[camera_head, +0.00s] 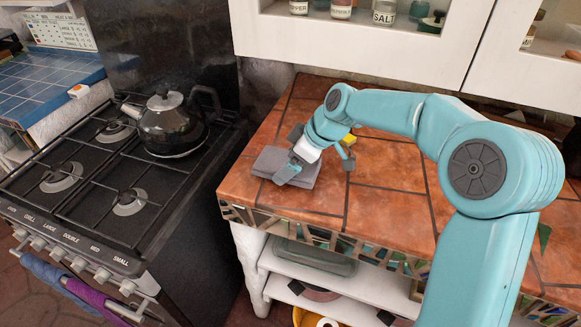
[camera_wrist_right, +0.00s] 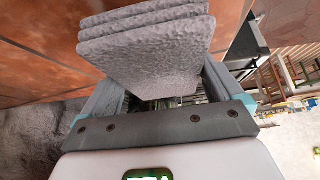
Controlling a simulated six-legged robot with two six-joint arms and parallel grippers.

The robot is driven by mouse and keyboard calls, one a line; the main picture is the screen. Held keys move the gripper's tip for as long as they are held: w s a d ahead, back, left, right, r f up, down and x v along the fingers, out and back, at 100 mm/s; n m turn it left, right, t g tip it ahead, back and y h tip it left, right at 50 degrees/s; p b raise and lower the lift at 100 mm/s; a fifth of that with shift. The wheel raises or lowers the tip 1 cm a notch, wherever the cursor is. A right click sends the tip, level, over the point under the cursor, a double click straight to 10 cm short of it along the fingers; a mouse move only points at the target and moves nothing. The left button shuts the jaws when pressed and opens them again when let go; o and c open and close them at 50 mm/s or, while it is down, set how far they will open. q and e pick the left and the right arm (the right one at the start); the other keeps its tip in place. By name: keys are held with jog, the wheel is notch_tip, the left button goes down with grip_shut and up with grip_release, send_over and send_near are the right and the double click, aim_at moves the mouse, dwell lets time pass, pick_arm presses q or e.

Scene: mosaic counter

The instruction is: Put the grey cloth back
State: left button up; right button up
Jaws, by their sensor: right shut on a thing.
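The grey cloth (camera_head: 272,163) is a folded stack of several layers at the left end of the orange tiled counter (camera_head: 390,182). It lies flat on the counter or just above it; I cannot tell which. My right gripper (camera_head: 294,163) reaches it from above and is shut on it. In the right wrist view the folded cloth (camera_wrist_right: 150,45) fills the space between the two fingers of the right gripper (camera_wrist_right: 157,82), its layered edge showing at the top. My left gripper is not in view.
A black stove (camera_head: 75,205) with a black kettle (camera_head: 172,125) stands left of the counter, across a gap. A white wall cabinet (camera_head: 350,40) with jars hangs above the counter. A small yellow thing (camera_head: 349,139) shows behind the gripper. Shelves (camera_head: 345,283) lie below. The counter's front is clear.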

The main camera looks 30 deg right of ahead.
jog(key=shift+w+f, duration=0.1)
jog(key=shift+f, duration=0.85)
jog(key=shift+f, duration=0.15)
jog(key=o, duration=1)
jog(key=shift+o, duration=0.2)
jog(key=shift+r, duration=0.4)
jog(key=v, duration=1.1)
jog(key=shift+s+d+r, duration=0.15)
jog(key=shift+s+r, duration=0.1)
jog(key=shift+r, duration=0.05)
